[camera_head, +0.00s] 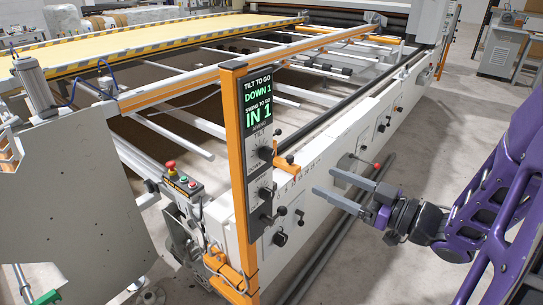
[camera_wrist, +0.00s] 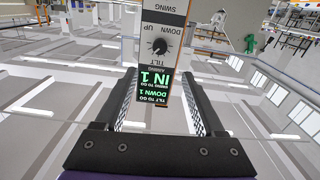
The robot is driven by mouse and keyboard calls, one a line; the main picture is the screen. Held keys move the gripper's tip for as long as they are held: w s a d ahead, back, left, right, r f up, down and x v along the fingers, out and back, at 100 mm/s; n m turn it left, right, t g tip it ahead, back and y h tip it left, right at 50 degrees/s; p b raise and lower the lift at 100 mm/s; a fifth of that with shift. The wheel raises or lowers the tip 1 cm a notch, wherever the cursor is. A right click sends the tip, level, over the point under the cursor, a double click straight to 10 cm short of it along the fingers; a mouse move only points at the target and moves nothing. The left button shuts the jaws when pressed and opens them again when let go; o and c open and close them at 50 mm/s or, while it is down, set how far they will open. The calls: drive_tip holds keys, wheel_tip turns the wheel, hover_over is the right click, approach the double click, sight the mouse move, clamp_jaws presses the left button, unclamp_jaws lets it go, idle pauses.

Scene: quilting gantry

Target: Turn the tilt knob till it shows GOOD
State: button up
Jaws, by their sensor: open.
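The tilt knob (camera_head: 264,153) is a small dark knob under the word TILT on the panel of the orange post. In the wrist view the panel is upside down, and the black knob (camera_wrist: 160,46) has a dial between UP and DOWN. The display (camera_head: 258,103) reads TILT TO GO DOWN 1 and SWING TO GO IN 1. My gripper (camera_head: 323,181) is open and empty, to the right of and a little below the knob, apart from the panel. In the wrist view the display (camera_wrist: 156,85) shows between my open fingers (camera_wrist: 158,80).
A second knob (camera_head: 264,193) and a small lever sit lower on the post. An orange bracket (camera_head: 287,167) juts out between the post and my gripper. A red-tipped lever (camera_head: 375,165) is on the white rail behind my gripper. A control box with a red button (camera_head: 170,166) stands left.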

sight(271, 157)
drive_tip(key=x, duration=1.5)
drive_tip(key=shift+w+a, duration=0.1)
drive_tip(key=shift+c, duration=0.2)
